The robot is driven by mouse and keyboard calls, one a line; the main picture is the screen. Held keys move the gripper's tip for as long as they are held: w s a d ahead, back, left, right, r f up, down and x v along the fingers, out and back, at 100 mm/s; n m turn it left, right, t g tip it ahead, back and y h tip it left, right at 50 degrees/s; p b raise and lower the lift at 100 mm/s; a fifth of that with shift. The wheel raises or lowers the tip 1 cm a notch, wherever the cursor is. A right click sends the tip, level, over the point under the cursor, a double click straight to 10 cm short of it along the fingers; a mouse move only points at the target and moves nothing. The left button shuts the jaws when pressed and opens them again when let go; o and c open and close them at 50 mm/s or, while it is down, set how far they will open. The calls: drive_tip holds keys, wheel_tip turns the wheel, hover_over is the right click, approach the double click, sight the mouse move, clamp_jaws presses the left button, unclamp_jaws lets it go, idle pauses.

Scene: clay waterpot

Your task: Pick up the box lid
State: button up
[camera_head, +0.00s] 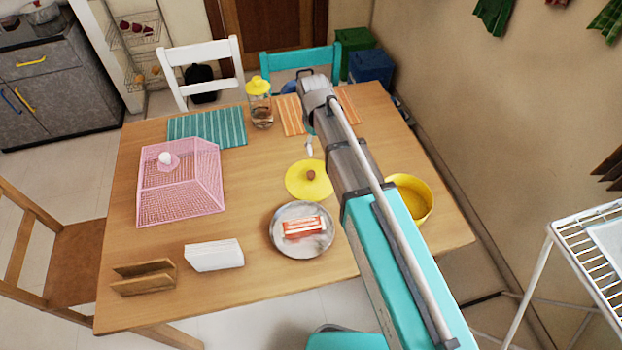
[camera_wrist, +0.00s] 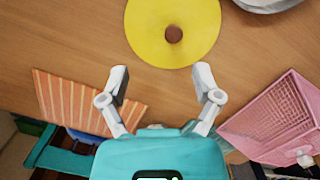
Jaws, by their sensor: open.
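A flat, round yellow lid (camera_head: 298,184) with a brown knob (camera_head: 311,174) lies on the wooden table, near its middle. In the wrist view, the lid (camera_wrist: 150,38) is at the top, just beyond my fingertips, with its knob (camera_wrist: 173,34) facing up. My gripper (camera_wrist: 161,74) is open and empty, its two white fingers spread wide, apart from the lid. In the head view, one fingertip shows just behind the lid; the other is hidden by my arm. A round yellow box (camera_head: 408,210), open at the top, stands right of the lid, partly hidden by my arm.
A metal plate (camera_head: 277,240) with a striped cloth is in front of the lid. A pink mesh cover (camera_head: 180,195) stands left, a yellow-topped jar (camera_head: 261,110) behind. White and brown holders (camera_head: 214,254) are near the front edge. Orange (camera_wrist: 80,105) and teal mats lie at the back.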

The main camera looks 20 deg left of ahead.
sight(311, 172)
drive_tip(key=a, duration=0.2)
drive_tip(key=a+n, duration=0.1)
drive_tip(key=shift+s+a, duration=0.3)
drive_tip(key=shift+a, duration=0.1)
drive_tip(key=shift+f, duration=0.1)
drive_tip(key=f+b, duration=0.5)
drive_tip(key=d+f+b, duration=0.1)
drive_tip(key=f+b, duration=0.2)
drive_tip(key=shift+s, duration=0.2)
drive_tip(key=shift+f+b, duration=0.15)
drive_tip(key=shift+b, duration=0.15)
idle(0.4)
drive_tip(key=shift+s+d+f+b, duration=0.1)
drive_tip(key=shift+d+f+b, duration=0.1)
drive_tip(key=shift+f+b, duration=0.65)
drive_tip(key=shift+w+d+f+b, duration=0.1)
drive_tip(key=shift+d+f+b, duration=0.05)
drive_tip(key=shift+f+b, duration=0.7)
drive_tip(key=shift+s+d+f+b, duration=0.1)
drive_tip(key=shift+d+f+b, duration=0.1)
drive_tip(key=shift+f+b, duration=0.65)
clamp_jaws()
